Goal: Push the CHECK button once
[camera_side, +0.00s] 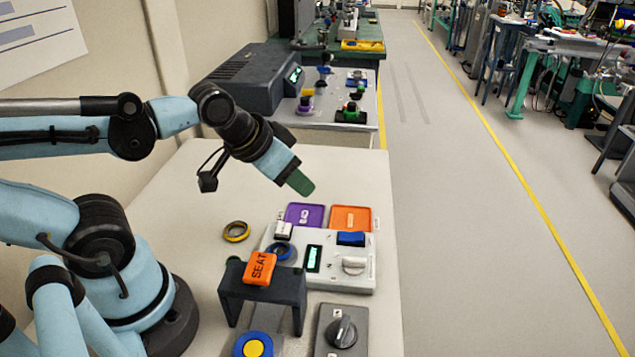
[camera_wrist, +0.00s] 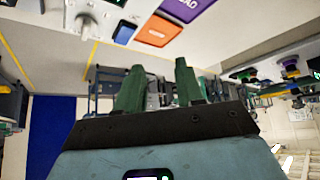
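No CHECK label is legible in either view. A light grey panel (camera_side: 330,280) on the white table carries a small green-lit display (camera_side: 313,258), a blue rocker-like part (camera_side: 351,239) and a pale knob (camera_side: 354,265). A round blue part with a yellow centre (camera_side: 253,346) sits at the near edge of the side view. My gripper (camera_side: 300,184) is in the air above the table, behind the panel and touching nothing. Its two green fingers (camera_wrist: 158,80) stand apart and empty in the wrist view.
An orange block marked SEAT (camera_side: 260,268) lies on a dark bridge-shaped stand (camera_side: 262,288). A grey box with a dark knob (camera_side: 341,332) stands in front. The table's left rear is clear.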

